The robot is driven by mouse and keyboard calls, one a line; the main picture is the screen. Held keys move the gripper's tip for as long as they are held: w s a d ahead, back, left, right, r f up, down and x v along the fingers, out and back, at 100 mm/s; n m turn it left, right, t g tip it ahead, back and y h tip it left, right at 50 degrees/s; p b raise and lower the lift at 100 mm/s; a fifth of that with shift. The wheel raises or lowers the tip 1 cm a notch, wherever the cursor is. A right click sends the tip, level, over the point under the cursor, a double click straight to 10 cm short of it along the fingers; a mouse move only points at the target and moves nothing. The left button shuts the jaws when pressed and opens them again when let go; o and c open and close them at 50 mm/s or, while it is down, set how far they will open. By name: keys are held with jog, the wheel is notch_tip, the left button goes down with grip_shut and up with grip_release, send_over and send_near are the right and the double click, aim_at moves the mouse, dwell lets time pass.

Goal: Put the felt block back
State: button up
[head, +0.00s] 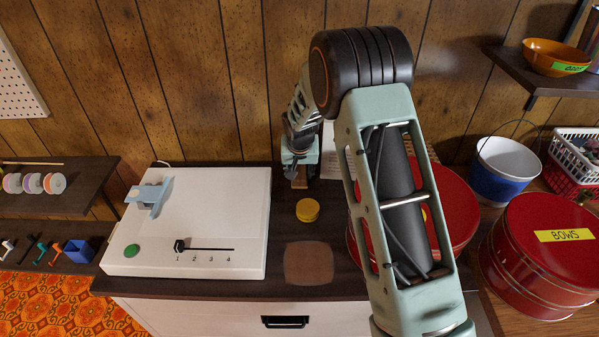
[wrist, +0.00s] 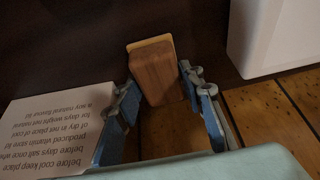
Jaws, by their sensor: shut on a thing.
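The felt block (wrist: 157,72) is a brown wooden block with a thin pale layer along one end. My gripper (wrist: 160,84) is shut on it, with one blue-grey finger at each side in the wrist view. In the head view my gripper (head: 297,168) is at the back of the dark counter, near the wood-panelled wall, and a small part of the felt block (head: 299,181) shows below it. Whether the block touches the counter I cannot tell. A brown rounded-square patch (head: 308,263) lies on the counter nearer the front, with nothing on it.
A white machine (head: 225,200) with a slider and green button stands on the left. A yellow round tin (head: 307,210) sits between my gripper and the patch. Red tins (head: 540,255) stand right, partly behind my arm. A printed sheet (wrist: 50,130) lies beside my gripper.

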jog(key=o, duration=1)
jog(key=shift+f, duration=0.15)
jog(key=shift+r, duration=0.4)
jog(key=v, duration=1.1)
jog(key=shift+s+r, duration=0.25)
jog(key=shift+s, duration=0.05)
jog(key=shift+r, duration=0.1)
